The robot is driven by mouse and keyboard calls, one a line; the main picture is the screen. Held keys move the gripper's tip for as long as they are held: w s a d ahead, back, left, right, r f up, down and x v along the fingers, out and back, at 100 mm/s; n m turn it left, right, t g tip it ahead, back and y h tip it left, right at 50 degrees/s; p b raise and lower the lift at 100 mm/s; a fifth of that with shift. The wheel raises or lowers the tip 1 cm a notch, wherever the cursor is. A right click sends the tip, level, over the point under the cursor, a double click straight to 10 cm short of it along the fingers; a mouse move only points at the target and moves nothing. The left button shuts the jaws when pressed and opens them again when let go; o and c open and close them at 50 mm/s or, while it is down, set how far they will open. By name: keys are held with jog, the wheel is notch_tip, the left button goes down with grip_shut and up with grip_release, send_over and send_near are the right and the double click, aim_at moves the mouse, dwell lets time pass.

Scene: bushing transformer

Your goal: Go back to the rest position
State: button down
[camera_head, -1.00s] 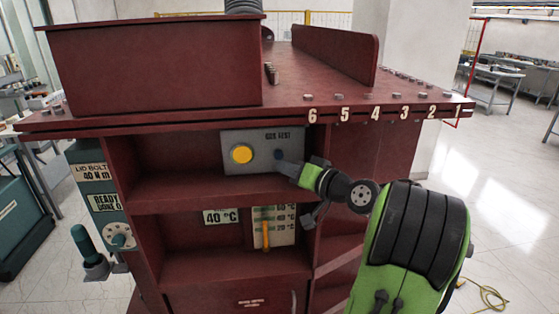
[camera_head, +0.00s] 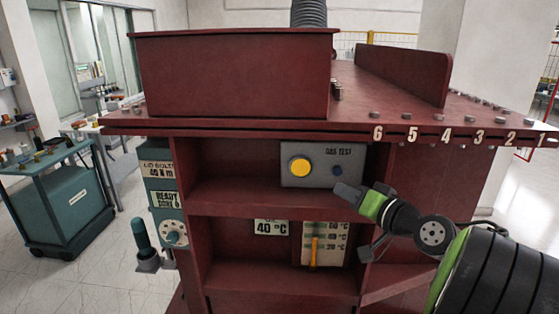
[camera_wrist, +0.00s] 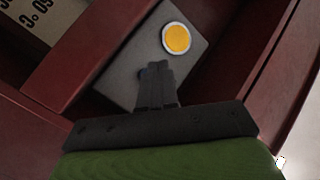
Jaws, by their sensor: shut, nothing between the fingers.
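My gripper (camera_head: 346,192) is shut and empty. In the head view it is in front of the dark red cabinet, just below and right of the gas test panel (camera_head: 294,178). The grey panel carries a yellow round button (camera_head: 300,167) and a small blue button (camera_head: 337,170). In the wrist view the closed fingers (camera_wrist: 157,80) point at the panel (camera_wrist: 122,82), with the yellow button (camera_wrist: 176,38) above and right of them. The fingers cover most of the blue button there. The gripper appears apart from the panel in the head view.
The red transformer cabinet (camera_head: 260,198) fills the middle, with shelves and a numbered top edge. A gauge (camera_head: 335,243) and a 40 °C sign (camera_head: 271,227) sit on the lower shelf. A teal bolt tool (camera_head: 145,240) stands at left, near a teal cart (camera_head: 65,205). Floor shows at left.

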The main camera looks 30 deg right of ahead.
jog(key=w+a+f+n+g+y, duration=0.1)
jog(key=a+f+n+g, duration=0.2)
jog(key=a, duration=0.6)
jog(key=a+f+n+g+y, duration=0.1)
jog(key=a+f+n+g, duration=0.15)
jog(key=a, duration=0.75)
jog(key=s+a+f+g+h, duration=0.1)
jog(key=s+a+f+g, duration=0.1)
jog(key=s, duration=0.7)
jog(key=s+a+f+n+g+h, duration=0.1)
jog(key=s+a+f+g, duration=0.2)
jog(key=s, duration=0.7)
jog(key=shift+s+a+f+g+h, duration=0.15)
jog(key=shift+a+f+g+h, duration=0.25)
jog(key=shift+a, duration=0.7)
jog(key=shift+d+n, duration=0.1)
jog(key=shift+n, duration=0.15)
